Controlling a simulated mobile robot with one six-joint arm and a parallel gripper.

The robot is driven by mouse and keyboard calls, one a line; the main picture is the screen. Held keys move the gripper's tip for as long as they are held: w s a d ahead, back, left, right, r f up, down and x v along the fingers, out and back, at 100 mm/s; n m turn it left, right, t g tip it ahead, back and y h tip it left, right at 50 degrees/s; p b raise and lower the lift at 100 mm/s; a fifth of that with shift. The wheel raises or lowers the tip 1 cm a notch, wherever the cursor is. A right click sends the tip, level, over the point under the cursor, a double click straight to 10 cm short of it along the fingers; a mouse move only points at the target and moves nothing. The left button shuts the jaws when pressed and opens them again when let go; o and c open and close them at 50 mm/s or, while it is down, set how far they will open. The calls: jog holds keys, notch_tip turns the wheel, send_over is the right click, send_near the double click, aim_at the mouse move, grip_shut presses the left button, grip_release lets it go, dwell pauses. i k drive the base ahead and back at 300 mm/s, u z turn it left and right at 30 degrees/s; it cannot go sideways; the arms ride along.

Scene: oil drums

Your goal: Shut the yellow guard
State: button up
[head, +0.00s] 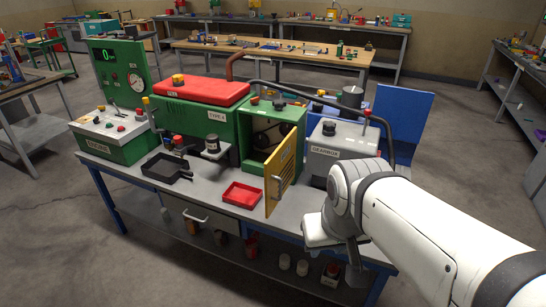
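The yellow guard (280,177) is a hinged door with slots and a grey handle on its face. It stands wide open, swung out toward the front of the bench from the green cabinet (256,169). The cabinet's dark inside shows, with a round dark part in it. My gripper (344,272) is at the end of my white arm, in front of the bench, to the right of and below the guard. It looks apart from the guard. My arm hides most of the gripper, so its fingers cannot be made out clearly.
A red tray (241,195) lies on the bench just left of the guard. A black pan (167,168) is further left. A grey gearbox (340,141) stands right of the cabinet. A hose (372,118) arches over it. The bench drawer (195,217) looks shut.

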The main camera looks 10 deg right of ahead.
aim_at(279, 169)
jog(key=u, duration=0.05)
jog(key=i, duration=1)
jog(key=k, duration=0.45)
jog(key=u, duration=0.1)
